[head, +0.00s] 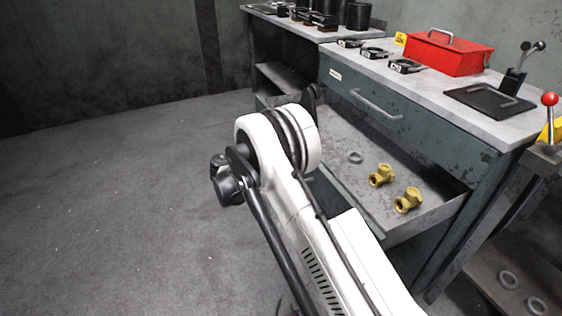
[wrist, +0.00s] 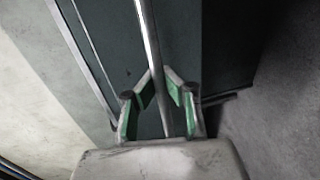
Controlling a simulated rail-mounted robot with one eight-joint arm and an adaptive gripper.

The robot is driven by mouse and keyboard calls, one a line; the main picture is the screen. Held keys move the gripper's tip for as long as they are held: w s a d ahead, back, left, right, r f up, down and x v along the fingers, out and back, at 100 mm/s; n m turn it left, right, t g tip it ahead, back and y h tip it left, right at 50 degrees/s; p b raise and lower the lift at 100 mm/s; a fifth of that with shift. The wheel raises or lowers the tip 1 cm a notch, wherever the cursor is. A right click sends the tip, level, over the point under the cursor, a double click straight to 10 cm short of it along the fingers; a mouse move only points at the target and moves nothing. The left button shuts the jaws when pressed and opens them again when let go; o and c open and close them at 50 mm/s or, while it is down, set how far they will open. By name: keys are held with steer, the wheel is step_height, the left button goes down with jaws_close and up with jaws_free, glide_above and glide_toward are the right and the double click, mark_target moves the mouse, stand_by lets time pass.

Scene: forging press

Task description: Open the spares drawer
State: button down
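The open drawer (head: 340,138) is pulled well out from the green workbench, below a closed, labelled upper drawer (head: 358,98). In it lie two yellow fittings (head: 380,175) (head: 407,200) and a grey ring (head: 355,157). My arm hides most of its front and my gripper in the head view. In the wrist view, my gripper (wrist: 159,73) has its green-padded fingers on either side of the metal bar handle (wrist: 148,35) on the drawer's dark green front (wrist: 182,45). The fingertips close in on the bar and appear to touch it.
A red toolbox (head: 447,54), several clamp-like parts (head: 405,66) and a black plate with a lever (head: 490,100) stand on the bench top. A red-knobbed lever (head: 549,100) is at the right. The floor (head: 120,210) at the left is clear.

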steer(key=shift+s+a, duration=0.15)
steer(key=shift+a, duration=0.35)
steer(key=c, duration=1.8)
jaws_free()
steer(key=shift+o, duration=0.2)
steer(key=shift+a, duration=0.1)
steer(key=v, duration=1.1)
steer(key=shift+s+a, duration=0.2)
steer(key=shift+a, duration=0.15)
steer(key=shift+r, duration=0.15)
